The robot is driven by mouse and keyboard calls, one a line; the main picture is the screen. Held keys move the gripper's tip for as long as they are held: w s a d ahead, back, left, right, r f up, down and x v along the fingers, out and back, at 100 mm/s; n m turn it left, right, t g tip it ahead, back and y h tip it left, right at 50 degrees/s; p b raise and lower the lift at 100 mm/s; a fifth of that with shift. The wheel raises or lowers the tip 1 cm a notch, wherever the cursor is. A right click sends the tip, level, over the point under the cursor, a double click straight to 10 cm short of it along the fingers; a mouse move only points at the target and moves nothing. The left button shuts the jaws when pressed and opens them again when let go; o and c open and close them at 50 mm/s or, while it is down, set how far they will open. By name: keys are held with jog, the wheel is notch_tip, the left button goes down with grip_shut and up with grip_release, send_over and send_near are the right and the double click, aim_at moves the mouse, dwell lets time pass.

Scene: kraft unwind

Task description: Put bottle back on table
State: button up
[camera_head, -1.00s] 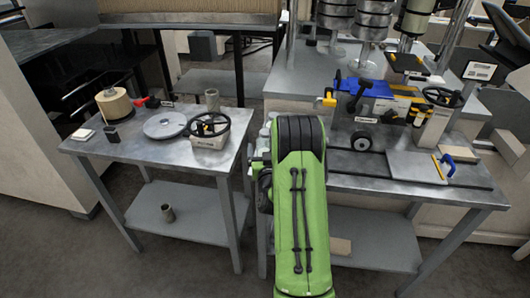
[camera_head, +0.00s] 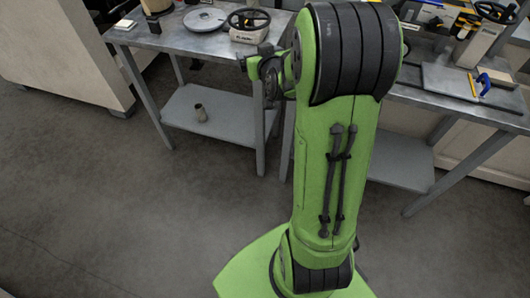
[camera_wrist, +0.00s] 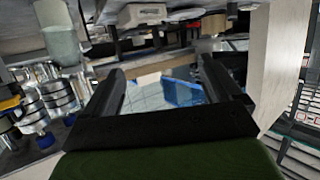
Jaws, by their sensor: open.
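I cannot make out a clear bottle. A blue object (camera_wrist: 183,92) lies in the background beyond the fingers. In the head view my arm covers the space between the two tables, and my fingertips cannot be made out there.
On the left tabletop are a grey disc (camera_head: 204,20) and a device with a black handwheel (camera_head: 248,24). The right table (camera_head: 450,99) carries a light plate (camera_head: 447,80) and a blue-handled tool (camera_head: 485,84). The floor (camera_head: 120,210) in front is clear.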

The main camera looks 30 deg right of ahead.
jog(key=s+a+r+n+g+y, duration=0.2)
jog(key=s+a+r+g+y, duration=0.15)
jog(key=s+a, duration=0.6)
jog(key=s+a+g, duration=0.2)
jog(key=s+a, duration=0.2)
jog(key=s, duration=0.6)
jog(key=s+a+f+n+g, duration=0.1)
jog(key=s+a, duration=0.3)
jog(key=s, duration=0.6)
jog(key=shift+a+f+g, duration=0.15)
jog(key=shift+a+g, duration=0.05)
jog(key=shift+g, duration=0.55)
